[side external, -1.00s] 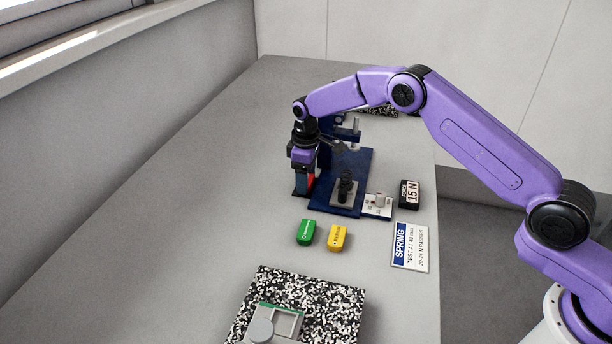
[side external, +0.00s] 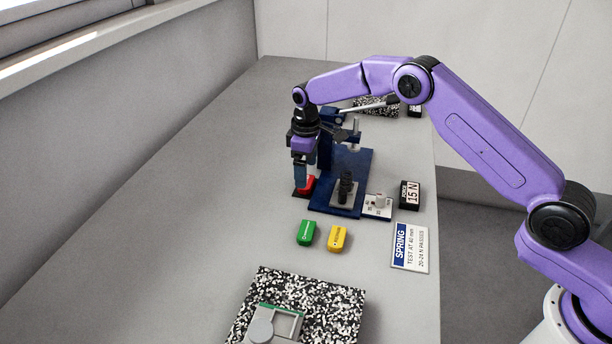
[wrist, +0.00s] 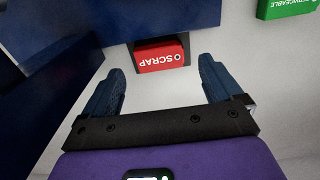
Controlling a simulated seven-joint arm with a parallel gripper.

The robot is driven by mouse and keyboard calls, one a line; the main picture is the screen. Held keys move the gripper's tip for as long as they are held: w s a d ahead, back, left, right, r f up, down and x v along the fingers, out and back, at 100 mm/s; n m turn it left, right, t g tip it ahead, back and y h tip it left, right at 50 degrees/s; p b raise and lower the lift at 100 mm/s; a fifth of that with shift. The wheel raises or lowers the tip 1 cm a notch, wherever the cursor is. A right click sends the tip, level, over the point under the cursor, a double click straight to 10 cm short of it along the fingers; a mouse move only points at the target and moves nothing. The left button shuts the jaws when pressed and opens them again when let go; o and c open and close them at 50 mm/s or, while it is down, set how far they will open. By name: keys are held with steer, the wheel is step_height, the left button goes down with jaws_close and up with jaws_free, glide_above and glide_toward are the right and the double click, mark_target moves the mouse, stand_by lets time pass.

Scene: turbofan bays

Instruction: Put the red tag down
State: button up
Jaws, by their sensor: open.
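The red tag (side external: 308,183), marked SCRAP, sits at the left edge of the blue test stand (side external: 340,208). In the wrist view the red tag (wrist: 160,58) lies beyond and between the spread fingers, on or against a dark piece. My gripper (side external: 301,184) is just above and beside the red tag, and the fingers partly hide it in the side view. In the wrist view my gripper (wrist: 160,85) is open, with nothing between its fingers and a gap between them and the tag.
A green tag (side external: 306,232) and a yellow tag (side external: 338,238) lie in front. A spring card (side external: 410,247), a 15 N block (side external: 410,195) and a small white gauge piece (side external: 378,205) stand to the right. A speckled plate (side external: 330,290) is at the front. The table's left side is clear.

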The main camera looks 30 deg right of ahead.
step_height(320, 180, up, 9)
steer(key=shift+f, duration=0.2)
steer(key=s+a+r+n, duration=0.1)
steer(key=s+r, duration=0.3)
steer(key=s, duration=0.7)
steer(key=s+a+r+n, duration=0.1)
steer(key=s+r, duration=0.3)
steer(key=s, duration=0.6)
steer(key=s+d+f, duration=0.1)
steer(key=s+d, duration=0.6)
steer(key=s, duration=0.5)
steer(key=s+d+f+n, duration=0.1)
steer(key=s+d+f, duration=0.1)
steer(key=s+d, duration=0.5)
steer(key=s, duration=0.6)
steer(key=shift+s+n, duration=0.15)
steer(key=shift+n, duration=0.15)
steer(key=shift+r, duration=0.1)
